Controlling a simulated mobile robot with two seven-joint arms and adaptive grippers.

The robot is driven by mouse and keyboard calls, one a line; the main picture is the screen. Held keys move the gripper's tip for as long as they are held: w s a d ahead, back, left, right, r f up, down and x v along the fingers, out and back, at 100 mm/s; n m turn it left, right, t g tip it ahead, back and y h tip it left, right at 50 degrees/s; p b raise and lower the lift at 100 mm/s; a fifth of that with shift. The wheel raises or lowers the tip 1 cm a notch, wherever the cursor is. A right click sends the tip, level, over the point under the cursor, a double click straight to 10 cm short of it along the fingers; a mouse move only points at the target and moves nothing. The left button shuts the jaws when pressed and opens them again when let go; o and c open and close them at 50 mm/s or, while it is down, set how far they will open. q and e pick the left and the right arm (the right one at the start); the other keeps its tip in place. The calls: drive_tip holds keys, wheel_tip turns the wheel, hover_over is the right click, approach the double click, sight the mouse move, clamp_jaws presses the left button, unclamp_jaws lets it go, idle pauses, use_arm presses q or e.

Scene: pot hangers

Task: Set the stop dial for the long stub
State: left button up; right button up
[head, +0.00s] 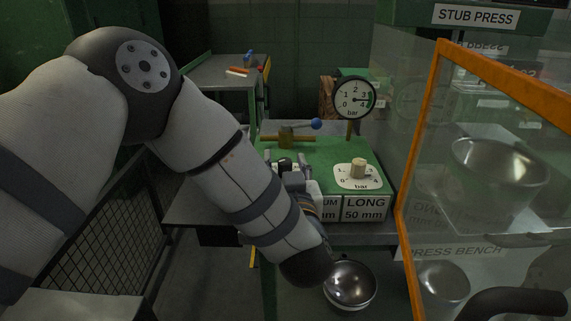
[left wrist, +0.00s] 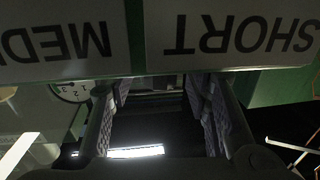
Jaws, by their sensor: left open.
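The green press box (head: 325,152) stands on the bench. Its front labels include LONG 50 mm (head: 366,209) and, left of it, a partly hidden one ending in "UM". A black knob (head: 285,163) on its top left is partly hidden by my left gripper (head: 292,178); I cannot read its setting. My left gripper is open at the box's left front, with nothing seen between its fingers. In the left wrist view its fingers (left wrist: 160,112) are spread below upside-down labels SHORT (left wrist: 243,35) and MEDI… (left wrist: 55,40). My right gripper is not in view.
A beige knob (head: 358,168) sits on a white bar scale on the box's right. An orange-framed clear guard (head: 420,140) stands at right. A metal bowl (head: 350,283) is below the bench.

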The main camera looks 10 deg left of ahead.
use_arm(q)
drive_tip(key=shift+w+a, duration=0.15)
drive_tip(key=shift+w, duration=0.15)
clamp_jaws()
